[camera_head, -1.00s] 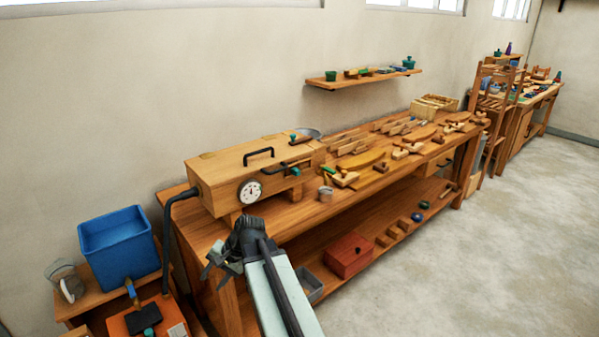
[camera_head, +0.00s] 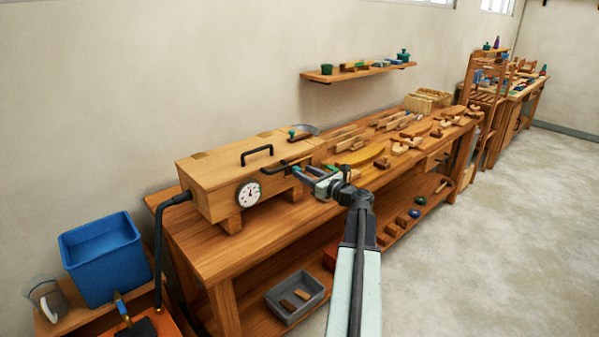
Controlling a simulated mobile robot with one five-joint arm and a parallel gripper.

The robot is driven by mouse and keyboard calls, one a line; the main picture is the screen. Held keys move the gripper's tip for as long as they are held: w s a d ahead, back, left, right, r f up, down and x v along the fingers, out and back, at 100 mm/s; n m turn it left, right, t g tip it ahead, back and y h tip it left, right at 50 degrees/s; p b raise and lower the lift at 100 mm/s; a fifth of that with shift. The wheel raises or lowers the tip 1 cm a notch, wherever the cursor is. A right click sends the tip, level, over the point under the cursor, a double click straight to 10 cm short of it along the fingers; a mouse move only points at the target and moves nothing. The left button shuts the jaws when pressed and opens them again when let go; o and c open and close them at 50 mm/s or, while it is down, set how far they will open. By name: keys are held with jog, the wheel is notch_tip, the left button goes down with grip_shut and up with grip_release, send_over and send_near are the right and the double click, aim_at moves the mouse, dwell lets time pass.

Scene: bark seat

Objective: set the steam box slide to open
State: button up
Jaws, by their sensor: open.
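The steam box (camera_head: 215,176) is a long wooden box on the left end of the bench, with a black handle on top and a round white gauge on its front. A dark slide rail (camera_head: 272,170) sits on the front, right of the gauge. Its green knob is hidden or hard to tell apart at the fingertips. My gripper (camera_head: 308,179) is open in front of the box's right end, its fingers pointing left toward the slide. I cannot tell whether they touch it or stand around the knob.
The bench (camera_head: 200,246) holds several wooden tools close right of my gripper. A second green knob (camera_head: 291,133) stands on the box's top right. A grey tray (camera_head: 295,297) lies on the lower shelf. A blue tub (camera_head: 100,262) stands at left. The floor at right is clear.

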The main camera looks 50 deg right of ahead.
aim_at(300, 170)
jog(key=shift+w+d, duration=0.15)
jog(key=shift+w, duration=0.65)
jog(key=shift+w+d, duration=0.1)
jog(key=shift+w, duration=0.65)
grip_shut()
